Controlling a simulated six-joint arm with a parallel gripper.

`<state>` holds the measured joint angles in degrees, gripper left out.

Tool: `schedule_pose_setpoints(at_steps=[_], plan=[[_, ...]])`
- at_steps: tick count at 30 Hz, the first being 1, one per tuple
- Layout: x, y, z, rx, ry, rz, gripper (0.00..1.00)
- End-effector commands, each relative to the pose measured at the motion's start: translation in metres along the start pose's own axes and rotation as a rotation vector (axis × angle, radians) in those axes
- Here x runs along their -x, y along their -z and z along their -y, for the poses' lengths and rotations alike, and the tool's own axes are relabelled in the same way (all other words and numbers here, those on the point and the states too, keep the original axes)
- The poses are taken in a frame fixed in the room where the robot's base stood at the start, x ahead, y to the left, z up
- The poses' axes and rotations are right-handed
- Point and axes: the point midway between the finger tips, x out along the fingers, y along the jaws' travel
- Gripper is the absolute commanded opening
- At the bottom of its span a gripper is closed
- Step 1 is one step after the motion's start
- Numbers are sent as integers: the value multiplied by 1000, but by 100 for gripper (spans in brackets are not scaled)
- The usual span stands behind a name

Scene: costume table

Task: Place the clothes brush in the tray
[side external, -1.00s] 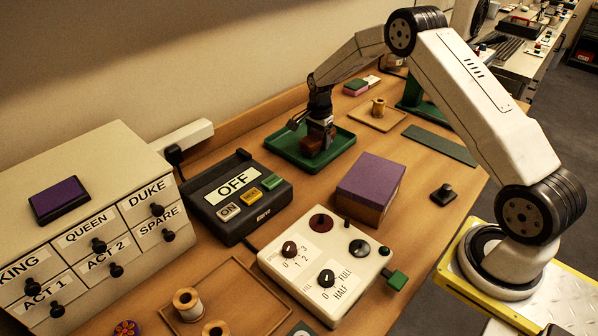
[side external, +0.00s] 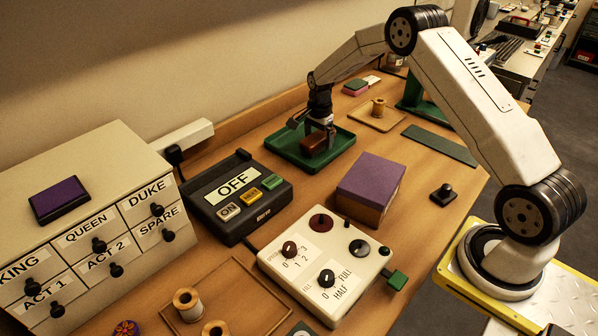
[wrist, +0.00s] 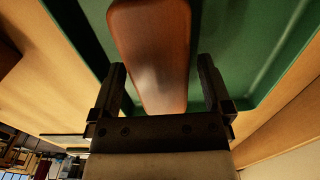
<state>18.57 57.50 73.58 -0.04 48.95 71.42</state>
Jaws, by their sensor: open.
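The clothes brush (side external: 314,143) has a reddish-brown wooden back and lies inside the green tray (side external: 284,151). In the wrist view the brush (wrist: 152,55) shows its wooden back, with the tray (wrist: 245,35) floor around it. My gripper (side external: 317,128) is over the tray, right at the brush. In the wrist view its two fingers (wrist: 160,85) stand apart on either side of the brush's near end, with visible gaps. The brush's underside is hidden.
A black switch box (side external: 236,198) marked OFF stands left of the tray. A purple-topped block (side external: 370,182) stands to its right. A white control panel (side external: 325,262) is in front.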

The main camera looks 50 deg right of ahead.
Motion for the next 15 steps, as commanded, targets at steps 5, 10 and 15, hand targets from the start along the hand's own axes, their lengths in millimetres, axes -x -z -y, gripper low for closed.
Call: schedule_pose_setpoints(at_steps=[5,10,15], plan=[[19,0,1,0,4,-1,100],[46,0,1,0,4,-1,100],[74,0,1,0,4,-1,100]])
